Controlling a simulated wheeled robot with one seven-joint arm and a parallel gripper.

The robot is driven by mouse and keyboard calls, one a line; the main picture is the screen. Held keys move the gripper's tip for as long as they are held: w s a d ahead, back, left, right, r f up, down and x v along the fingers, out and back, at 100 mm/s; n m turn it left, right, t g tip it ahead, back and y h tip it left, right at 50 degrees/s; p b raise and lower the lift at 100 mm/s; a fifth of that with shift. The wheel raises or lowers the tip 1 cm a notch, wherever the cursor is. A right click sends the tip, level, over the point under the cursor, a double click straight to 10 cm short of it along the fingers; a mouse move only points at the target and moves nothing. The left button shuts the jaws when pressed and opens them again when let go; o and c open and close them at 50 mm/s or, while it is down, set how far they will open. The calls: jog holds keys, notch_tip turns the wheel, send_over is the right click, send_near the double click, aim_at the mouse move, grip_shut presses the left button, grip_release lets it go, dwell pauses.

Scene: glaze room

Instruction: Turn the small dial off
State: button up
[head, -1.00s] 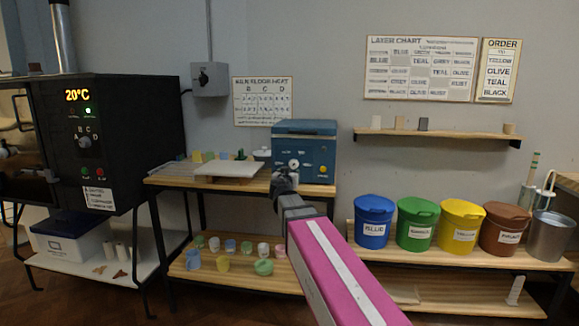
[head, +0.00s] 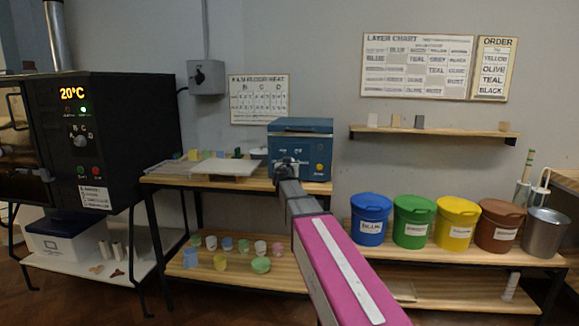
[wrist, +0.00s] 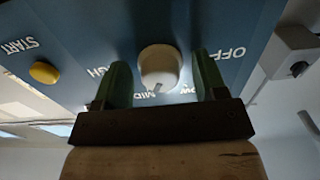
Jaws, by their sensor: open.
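The small dial (wrist: 159,66) is a round white knob on the front of the blue box (head: 309,139). In the wrist view the panel lettering is upside down, with OFF to the right and MID and LOW below the dial. The dial's mark seems to point near MID. My gripper (wrist: 160,62) is open, with one green finger on each side of the dial. Small gaps seem to show between fingers and dial; I cannot tell whether either touches. In the head view my gripper (head: 287,168) hides the dial.
A yellow START button (wrist: 44,72) is on the same panel. The blue box stands on a wooden table (head: 236,183) beside a pale board (head: 224,167). A black kiln (head: 105,140) stands left; several lidded buckets, including a blue one (head: 371,222), stand right.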

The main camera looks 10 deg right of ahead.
jog(key=c, duration=0.8)
jog(key=shift+o, duration=0.2)
jog(key=shift+n, duration=0.3)
jog(key=n, duration=0.9)
jog(key=shift+n, duration=0.4)
jog(key=n, duration=0.3)
jog(key=shift+n, duration=0.3)
jog(key=n, duration=0.3)
jog(key=shift+n, duration=0.3)
jog(key=n, duration=0.6)
jog(key=shift+s+r, duration=0.1)
jog(key=shift+n, duration=0.3)
